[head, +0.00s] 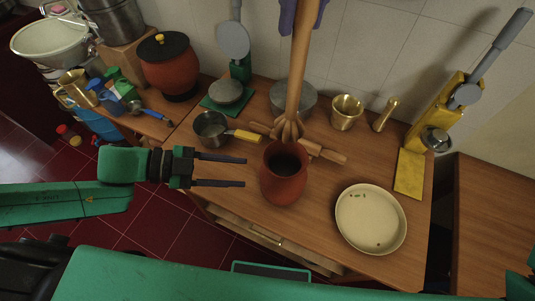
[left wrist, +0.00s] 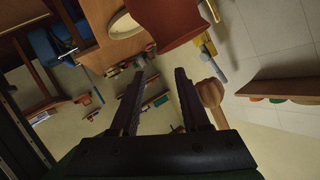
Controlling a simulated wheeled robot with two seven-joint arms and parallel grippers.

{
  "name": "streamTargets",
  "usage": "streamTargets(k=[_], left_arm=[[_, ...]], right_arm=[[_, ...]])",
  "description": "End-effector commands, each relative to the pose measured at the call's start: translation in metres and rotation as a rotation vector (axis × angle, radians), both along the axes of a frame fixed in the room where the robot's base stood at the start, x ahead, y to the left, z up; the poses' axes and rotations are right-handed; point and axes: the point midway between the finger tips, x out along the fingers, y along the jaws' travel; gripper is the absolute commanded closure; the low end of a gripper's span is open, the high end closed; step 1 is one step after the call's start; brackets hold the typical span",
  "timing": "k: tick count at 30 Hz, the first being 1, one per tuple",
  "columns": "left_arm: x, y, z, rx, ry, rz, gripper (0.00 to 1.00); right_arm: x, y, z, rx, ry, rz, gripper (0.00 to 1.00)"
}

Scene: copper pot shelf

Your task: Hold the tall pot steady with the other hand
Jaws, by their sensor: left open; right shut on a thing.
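The tall pot (head: 283,178), reddish-brown clay with a dark open mouth, stands upright near the table's front edge. My left gripper (head: 245,172) is open and empty just left of it, fingers pointing at its side, apparently not touching. In the left wrist view the reddish pot (left wrist: 165,18) shows beyond the open fingers (left wrist: 158,78). A long wooden whisk (head: 298,75) stands upright with its carved head at the pot's back rim; whether it is inside is unclear. My right gripper (head: 303,22) shows only as purplish fingers at the top edge, shut on the whisk's handle.
A rolling pin (head: 322,152) lies behind the pot. A small saucepan (head: 209,128) with a yellow handle is behind my left gripper. A cream plate (head: 371,219) lies to the right. A brass cup (head: 346,112) stands at the back. Bare tabletop lies between pot and plate.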

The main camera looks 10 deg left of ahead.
Motion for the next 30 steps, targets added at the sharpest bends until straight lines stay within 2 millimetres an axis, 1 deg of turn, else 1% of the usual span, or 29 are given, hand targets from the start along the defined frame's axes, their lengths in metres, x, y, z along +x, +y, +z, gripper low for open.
streamTargets(k=[8,15,18,22,28,29,30], left_arm=[[0.011,-0.038,-0.013,-0.008,-0.006,0.005,0.54],[0.022,-0.083,-0.030,-0.005,-0.009,0.003,0.54],[0.025,-0.096,-0.037,-0.003,-0.004,0.005,0.54],[0.026,-0.104,-0.040,-0.001,-0.003,0.005,0.54],[0.025,-0.104,-0.041,0.001,-0.002,0.005,0.54],[0.025,-0.104,-0.041,0.001,-0.002,0.005,0.58],[0.025,-0.104,-0.041,0.001,-0.002,0.005,0.73]], right_arm=[[0.000,0.000,0.000,0.001,-0.001,0.000,1.00],[0.000,0.000,0.000,0.001,-0.001,0.000,1.00],[0.000,0.000,0.000,0.001,-0.001,0.000,1.00],[0.000,0.000,0.000,0.001,-0.001,0.000,1.00],[0.000,0.000,0.000,0.001,-0.001,0.000,1.00],[0.000,0.000,0.000,0.001,-0.001,0.000,1.00],[0.000,0.000,0.000,0.001,-0.001,0.000,1.00]])
